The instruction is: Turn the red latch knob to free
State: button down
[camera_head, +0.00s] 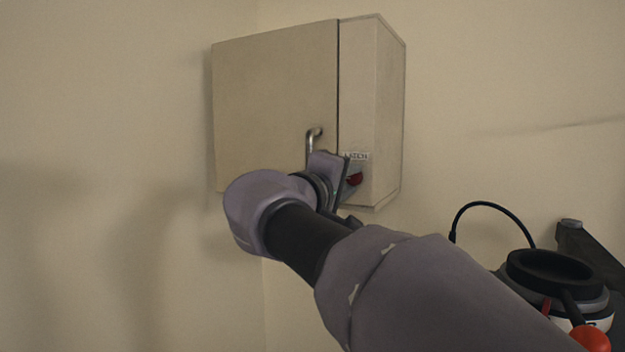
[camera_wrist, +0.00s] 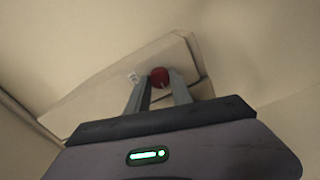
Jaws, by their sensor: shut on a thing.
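The red latch knob (camera_head: 355,179) is on the right side face of a beige wall cabinet (camera_head: 275,95), just below a small "LATCH" label (camera_head: 357,156). In the wrist view the red knob (camera_wrist: 159,77) sits between the two grey fingers of my gripper (camera_wrist: 158,88). My gripper (camera_head: 354,185) is shut on the knob. In the head view my wrist and gripper hide part of the knob and the lower front of the cabinet. Whether the knob is turned cannot be told.
The cabinet door is closed, with a metal handle (camera_head: 312,140) close to my wrist. At the lower right is a dark round device (camera_head: 550,275) with a cable and a red ball. The wall around the cabinet is bare.

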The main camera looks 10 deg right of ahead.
jog(key=c, duration=1.1)
grip_release()
jog(key=b+v, duration=0.1)
jog(key=v, duration=1.6)
jog(key=shift+s+a+b, duration=0.1)
jog(key=shift+s+b, duration=0.05)
jog(key=shift+b, duration=0.25)
